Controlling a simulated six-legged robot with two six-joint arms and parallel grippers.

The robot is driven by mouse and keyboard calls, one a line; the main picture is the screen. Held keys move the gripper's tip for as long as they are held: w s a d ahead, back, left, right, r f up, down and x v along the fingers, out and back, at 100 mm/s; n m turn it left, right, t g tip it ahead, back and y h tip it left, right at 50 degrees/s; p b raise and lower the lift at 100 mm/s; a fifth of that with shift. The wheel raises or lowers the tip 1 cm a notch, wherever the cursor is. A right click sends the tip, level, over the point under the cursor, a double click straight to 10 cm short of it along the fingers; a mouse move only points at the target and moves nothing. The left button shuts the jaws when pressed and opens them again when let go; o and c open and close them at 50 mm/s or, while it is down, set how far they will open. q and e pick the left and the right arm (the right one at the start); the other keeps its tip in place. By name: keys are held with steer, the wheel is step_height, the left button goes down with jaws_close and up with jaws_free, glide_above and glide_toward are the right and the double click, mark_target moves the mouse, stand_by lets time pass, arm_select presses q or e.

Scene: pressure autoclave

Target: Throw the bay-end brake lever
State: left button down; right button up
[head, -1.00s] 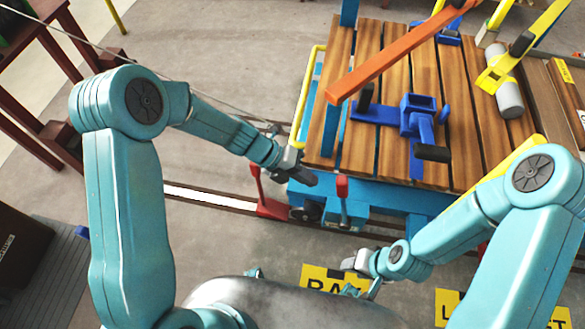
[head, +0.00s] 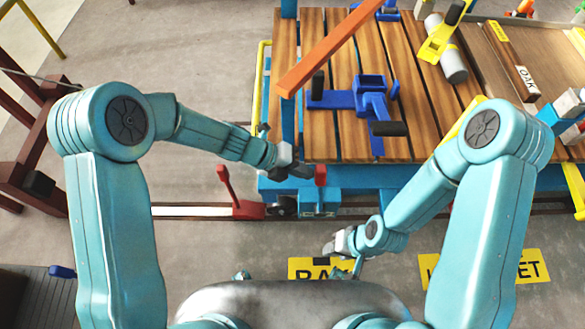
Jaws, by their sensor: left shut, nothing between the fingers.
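A red-handled lever (head: 320,175) stands upright on a blue bracket (head: 318,201) at the near left end of the blue cart. A second red lever (head: 227,185) leans from a red block on the rail, left of the cart's wheel. I cannot tell from labels which is the bay-end brake. My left gripper (head: 304,172) is shut and empty, its tips just left of the red handle on the cart; contact is not clear. My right gripper (head: 336,246) hangs low above the floor near the yellow sign, away from both levers; its fingers are too small to read.
The cart's slatted wooden deck (head: 430,135) carries a blue clamp (head: 372,97) and an orange bar (head: 325,58) slanting above it. A rail (head: 190,211) runs left along the floor. A yellow floor sign (head: 302,267) lies in front. A dark red frame stands left.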

arm_select(q)
steer(key=shift+d+r, duration=0.15)
steer(key=shift+d, duration=0.2)
steer(key=f+p+v, duration=0.1)
steer(key=p+v, duration=0.3)
steer(key=v, duration=0.8)
steer(key=shift+a+r, duration=0.3)
steer(key=shift+a, duration=0.4)
